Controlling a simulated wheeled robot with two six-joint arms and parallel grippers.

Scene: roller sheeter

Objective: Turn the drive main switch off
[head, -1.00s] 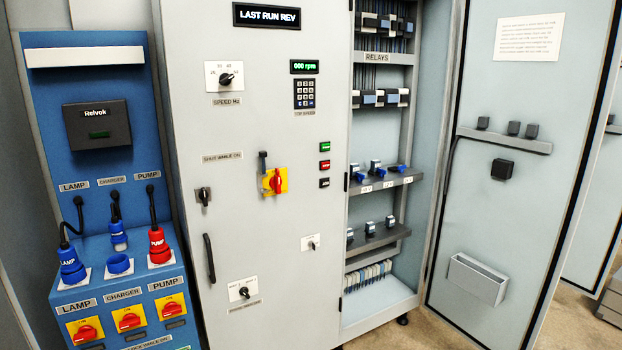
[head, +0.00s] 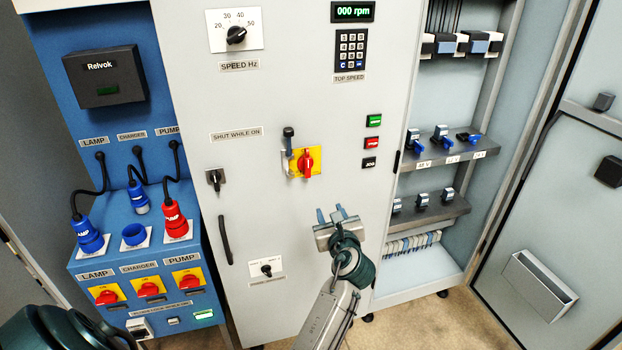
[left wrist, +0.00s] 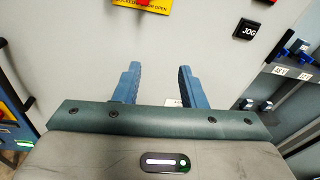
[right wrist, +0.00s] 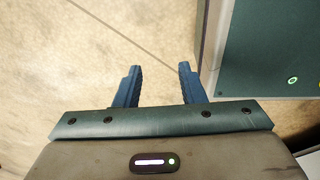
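The drive main switch (head: 306,163) is a red rotary handle on a yellow plate on the grey cabinet door. Its handle stands roughly upright, and a dark lever (head: 289,140) is just to its left. In the left wrist view, only the lower edge of its yellow plate (left wrist: 150,4) shows at the top. My left gripper (head: 331,212) is open and empty in front of the door, below and slightly right of the switch, not touching it. Its spread fingers also show in the left wrist view (left wrist: 158,70). My right gripper (right wrist: 158,72) is open and empty above the floor.
Green, red and black buttons (head: 371,142) are right of the switch. A door handle (head: 224,240) and a small knob (head: 266,269) are lower left. The blue charger panel (head: 135,222) stands left. An open relay bay (head: 440,235) is right. The door around the switch is flat.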

